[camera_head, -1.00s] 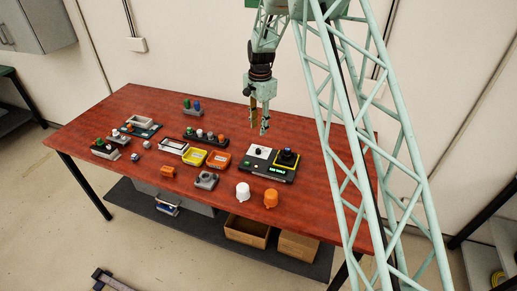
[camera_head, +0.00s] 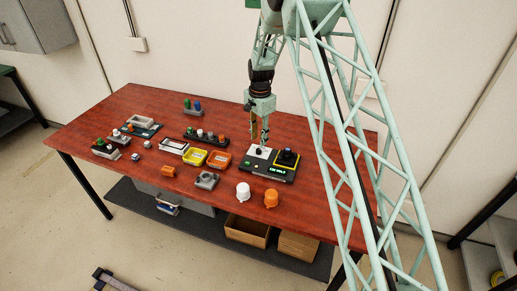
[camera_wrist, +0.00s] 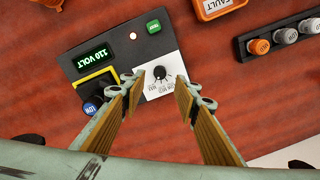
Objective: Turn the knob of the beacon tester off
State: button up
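The beacon tester is a dark box (camera_wrist: 118,50) with a lit green display reading "110 VOLT", a white dial panel and a green button. Its small black knob (camera_wrist: 160,73) is on the white panel (camera_wrist: 165,56), with lettering around it. In the head view the tester (camera_head: 268,174) is at the right of the table, with the knob (camera_head: 259,150) partly in view under my gripper (camera_head: 259,140). In the wrist view my gripper (camera_wrist: 158,92) is open, its wood-coloured fingers on either side of the knob and apart from it.
A yellow-and-black unit with a blue cap marked "LOW" (camera_wrist: 90,108) stands on the tester beside the panel, near the left finger. White (camera_head: 243,191) and orange (camera_head: 271,198) caps stand in front.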

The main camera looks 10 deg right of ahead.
aim_at(258, 150)
jog(key=shift+f+p, duration=0.3)
jog(key=shift+f, duration=3.15)
jog(key=shift+w, duration=0.1)
jog(key=shift+c, duration=0.3)
jog(key=c, duration=0.8)
